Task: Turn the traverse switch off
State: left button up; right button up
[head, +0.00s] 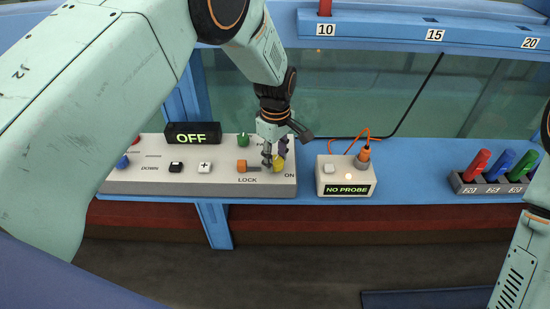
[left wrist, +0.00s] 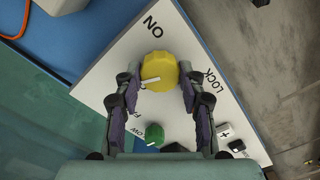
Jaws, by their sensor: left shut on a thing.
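The yellow knob (head: 278,164) sits at the right end of the pale control panel (head: 140,183), with the word ON at its lower right. In the left wrist view the yellow knob (left wrist: 158,71) has a white pointer mark aimed left and slightly down, away from ON. My left gripper (head: 272,160) comes down over it, and in the wrist view the gripper (left wrist: 160,75) is shut on it, a finger on each side. The display (head: 193,134) on the panel reads OFF. The fingers partly cover the panel lettering. My right gripper is not in view.
A probe box (head: 346,173) reading NO PROBE stands to the right with an orange cable. Colored plugs (head: 475,165) sit in a rack further right.

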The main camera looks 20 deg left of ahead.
aim_at(276, 160)
pick_arm(q)
jog(key=n, duration=0.4)
jog(key=shift+w+r+n+b, duration=0.1)
jog(key=shift+n+b, duration=0.2)
jog(key=shift+b, duration=0.05)
dwell(0.5)
jog(key=o, duration=1.2)
jog(key=shift+d, duration=0.15)
jog(key=shift+r, duration=0.3)
notch_tip(276, 160, up, 12)
jog(key=shift+f, duration=0.25)
